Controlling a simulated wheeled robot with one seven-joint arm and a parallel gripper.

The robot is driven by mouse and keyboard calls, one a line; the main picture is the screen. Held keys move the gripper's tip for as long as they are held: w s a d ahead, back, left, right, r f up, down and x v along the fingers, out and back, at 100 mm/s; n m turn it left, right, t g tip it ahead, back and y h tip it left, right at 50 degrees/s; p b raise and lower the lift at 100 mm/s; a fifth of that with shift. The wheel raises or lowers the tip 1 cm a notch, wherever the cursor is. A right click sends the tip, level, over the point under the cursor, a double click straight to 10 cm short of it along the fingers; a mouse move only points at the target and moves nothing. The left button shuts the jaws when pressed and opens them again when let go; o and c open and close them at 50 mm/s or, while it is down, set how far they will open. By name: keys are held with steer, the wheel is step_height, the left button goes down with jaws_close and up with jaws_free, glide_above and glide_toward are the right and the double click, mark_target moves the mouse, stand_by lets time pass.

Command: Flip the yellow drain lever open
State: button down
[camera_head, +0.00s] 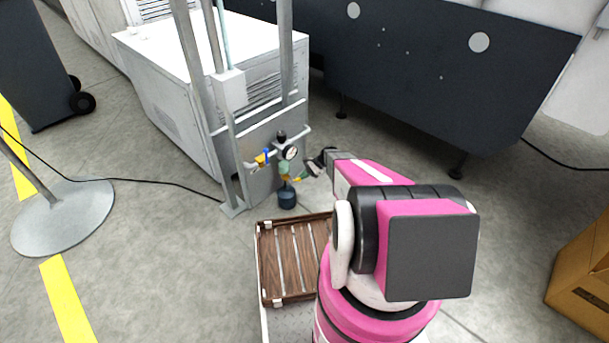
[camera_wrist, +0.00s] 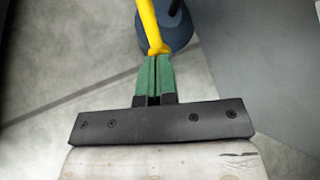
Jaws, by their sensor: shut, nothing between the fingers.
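The yellow drain lever (camera_wrist: 149,24) shows at the top of the wrist view. It runs down to a rounded end just at my fingertips. My gripper (camera_wrist: 154,62) has its green fingers pressed together with nothing between them. Its tips are touching or very nearly touching the lever's end; I cannot tell which. In the head view my gripper (camera_head: 302,178) reaches in from the right beside the lower part of the air unit, above its dark blue bowl (camera_head: 287,196). The bowl also shows behind the lever in the wrist view (camera_wrist: 178,30). The lever is too small to judge in the head view.
A round gauge (camera_head: 290,153) and a yellow part (camera_head: 261,158) sit on the unit above the bowl. A grey post frame (camera_head: 228,150) and white cabinet (camera_head: 205,70) stand behind. A slatted brown tray (camera_head: 292,262) is in front.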

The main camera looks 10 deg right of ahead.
steer(key=f+y, duration=0.1)
steer(key=s+a+f+g+y, duration=0.1)
steer(key=f, duration=0.1)
steer(key=a+f+m+y, duration=0.1)
steer(key=shift+s+a+f+g, duration=0.15)
steer(key=shift+s+f+g, duration=0.15)
steer(key=shift+f, duration=0.1)
steer(key=shift+r, duration=0.15)
steer(key=shift+r, duration=0.65)
stand_by(0.3)
steer(key=w+d, duration=0.3)
steer(key=d, duration=1)
steer(key=shift+w+d+r, duration=0.25)
steer(key=shift+d+r, duration=0.05)
steer(key=shift+r, duration=0.1)
